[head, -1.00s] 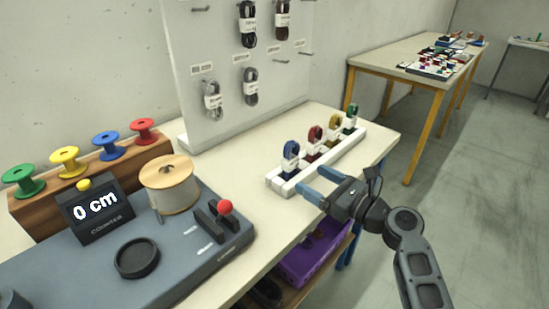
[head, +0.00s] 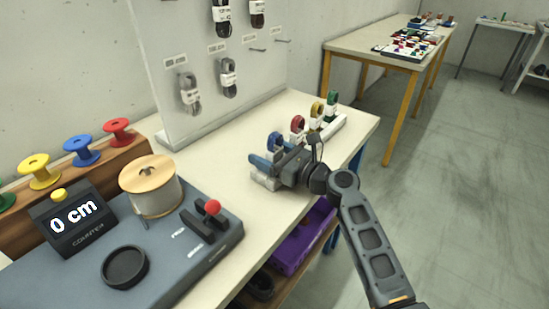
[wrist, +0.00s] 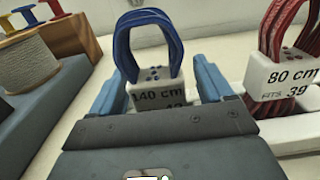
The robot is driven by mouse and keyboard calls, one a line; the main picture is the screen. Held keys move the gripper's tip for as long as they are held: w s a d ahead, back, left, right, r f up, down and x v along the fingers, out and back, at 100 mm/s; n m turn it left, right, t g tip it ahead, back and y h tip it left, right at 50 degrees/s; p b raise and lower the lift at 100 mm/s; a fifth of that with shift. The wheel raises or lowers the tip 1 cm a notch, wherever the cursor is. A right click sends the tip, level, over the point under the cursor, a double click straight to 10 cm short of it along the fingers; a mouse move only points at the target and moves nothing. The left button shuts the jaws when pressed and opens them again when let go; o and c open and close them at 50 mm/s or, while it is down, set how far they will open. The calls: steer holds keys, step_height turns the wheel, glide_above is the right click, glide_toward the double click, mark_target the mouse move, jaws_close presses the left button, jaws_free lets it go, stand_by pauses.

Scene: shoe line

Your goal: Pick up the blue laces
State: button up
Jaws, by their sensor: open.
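The blue laces (wrist: 148,42) are a looped bundle standing upright in a white label block marked 140 cm (wrist: 158,95). In the head view the blue laces (head: 275,142) are at the near left end of a row of lace bundles, partly hidden by my gripper. My gripper (head: 262,165) is open at the near end of the row. In the wrist view the blue fingers of my gripper (wrist: 158,88) stand on either side of the white block, with the laces rising between and beyond them. I cannot tell whether the fingers touch the block.
Red laces (wrist: 290,35) in a block marked 80 cm stand close right of my gripper. Yellow laces (head: 317,112) and green laces (head: 331,105) stand farther along the white rack (head: 334,128). A counter device (head: 75,222) and pegboard (head: 150,60) are to the left.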

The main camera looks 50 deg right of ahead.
steer(key=c, duration=1)
